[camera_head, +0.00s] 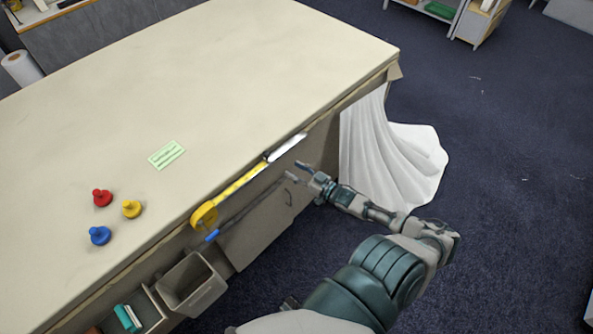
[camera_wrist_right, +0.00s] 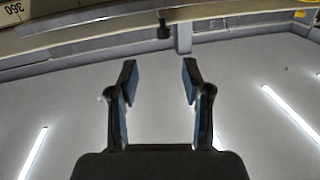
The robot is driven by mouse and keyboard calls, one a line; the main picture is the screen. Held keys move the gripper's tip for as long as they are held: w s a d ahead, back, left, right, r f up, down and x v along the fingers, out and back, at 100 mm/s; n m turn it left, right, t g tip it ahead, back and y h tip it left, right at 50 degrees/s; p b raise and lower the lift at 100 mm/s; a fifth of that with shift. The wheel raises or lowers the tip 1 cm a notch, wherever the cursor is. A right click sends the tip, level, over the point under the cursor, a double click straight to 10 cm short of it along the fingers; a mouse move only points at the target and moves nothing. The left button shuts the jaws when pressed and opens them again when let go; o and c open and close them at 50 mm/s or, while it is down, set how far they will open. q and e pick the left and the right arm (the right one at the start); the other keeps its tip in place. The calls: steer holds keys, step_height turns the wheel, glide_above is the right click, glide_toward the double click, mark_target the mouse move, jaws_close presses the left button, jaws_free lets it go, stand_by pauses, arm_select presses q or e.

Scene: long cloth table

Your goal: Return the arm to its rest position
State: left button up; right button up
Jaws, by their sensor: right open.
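My right arm comes in from the bottom right in the head view. My right gripper (camera_head: 302,171) hangs beside the front side of the long table (camera_head: 260,60), just off its edge. In the right wrist view the right gripper (camera_wrist_right: 160,75) has its two fingers apart with nothing between them. My left gripper is not in view.
Red (camera_head: 102,198), yellow (camera_head: 131,209) and blue (camera_head: 100,236) knobbed pieces and a green card (camera_head: 166,155) lie on the table. A yellow tape measure (camera_head: 204,214) sits along its front edge. A grey bin (camera_head: 193,284) hangs below. White cloth (camera_head: 390,160) drapes to the floor.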

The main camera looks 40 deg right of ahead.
stand_by(0.3)
steer(key=s+f+g+h, duration=0.15)
steer(key=s+f, duration=0.35)
steer(key=f, duration=0.5)
steer(key=s+f+m+g+h, duration=0.1)
steer(key=s+f+g, duration=0.25)
steer(key=f, duration=0.65)
steer(key=s+f+g+h, duration=0.2)
steer(key=s+f, duration=0.3)
steer(key=f, duration=0.5)
steer(key=s+a+f+g, duration=0.3)
steer(key=s+a+f, duration=0.3)
steer(key=s, duration=0.3)
steer(key=s+a+f+n+g, duration=0.1)
steer(key=s+a+f+g, duration=0.2)
steer(key=s+a+f, duration=0.3)
steer(key=s+a+f+n+g+y, duration=0.1)
steer(key=s+a+f+g, duration=0.2)
steer(key=s, duration=1.1)
steer(key=a+f, duration=0.3)
steer(key=a, duration=0.1)
steer(key=shift+a+g, duration=0.3)
steer(key=shift+g, duration=0.1)
